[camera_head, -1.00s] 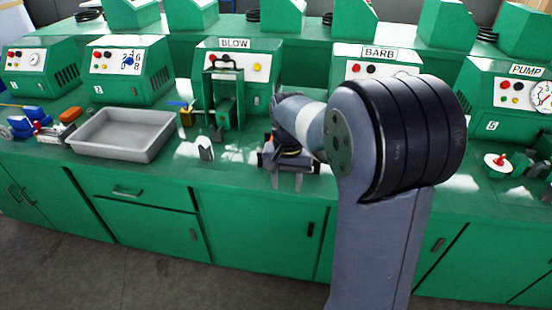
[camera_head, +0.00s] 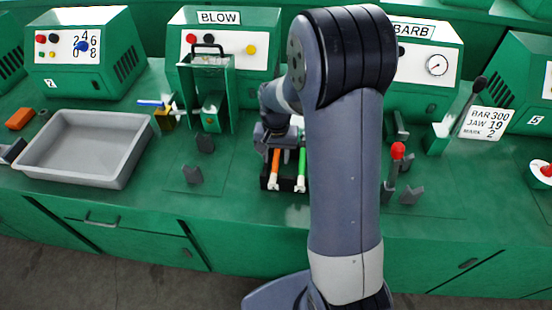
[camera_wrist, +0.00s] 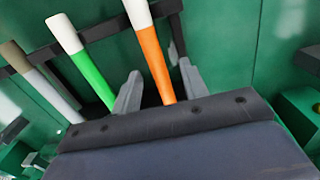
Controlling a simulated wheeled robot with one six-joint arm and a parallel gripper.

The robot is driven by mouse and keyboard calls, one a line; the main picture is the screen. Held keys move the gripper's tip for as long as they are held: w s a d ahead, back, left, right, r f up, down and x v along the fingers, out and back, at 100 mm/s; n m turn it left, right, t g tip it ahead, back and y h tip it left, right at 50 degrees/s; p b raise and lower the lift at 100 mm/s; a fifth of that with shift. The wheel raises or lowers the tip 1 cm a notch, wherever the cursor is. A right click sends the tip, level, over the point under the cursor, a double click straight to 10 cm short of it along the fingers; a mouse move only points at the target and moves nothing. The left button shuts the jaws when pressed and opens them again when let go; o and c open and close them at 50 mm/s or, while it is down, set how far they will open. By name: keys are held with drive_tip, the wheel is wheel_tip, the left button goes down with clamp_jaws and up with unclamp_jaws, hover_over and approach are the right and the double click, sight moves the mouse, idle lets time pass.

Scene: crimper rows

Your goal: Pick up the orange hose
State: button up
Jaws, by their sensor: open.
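The orange hose (camera_head: 275,162) has white ends and sits in a black rack (camera_head: 265,183) on the bench, left of the green hose (camera_head: 302,160). In the wrist view the orange hose (camera_wrist: 156,62) passes between the two grey fingers of my gripper (camera_wrist: 160,84). The fingers are open, one on each side of it. Whether either touches it I cannot tell. The green hose (camera_wrist: 92,75) lies outside the left finger, and a grey hose (camera_wrist: 50,95) is farther left.
A grey tray (camera_head: 52,171) stands left on the green bench. The BLOW machine (camera_head: 222,45) and BARB machine (camera_head: 425,65) stand behind. A small grey bracket (camera_head: 192,175) stands left of the rack.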

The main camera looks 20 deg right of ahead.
clamp_jaws()
idle(0.3)
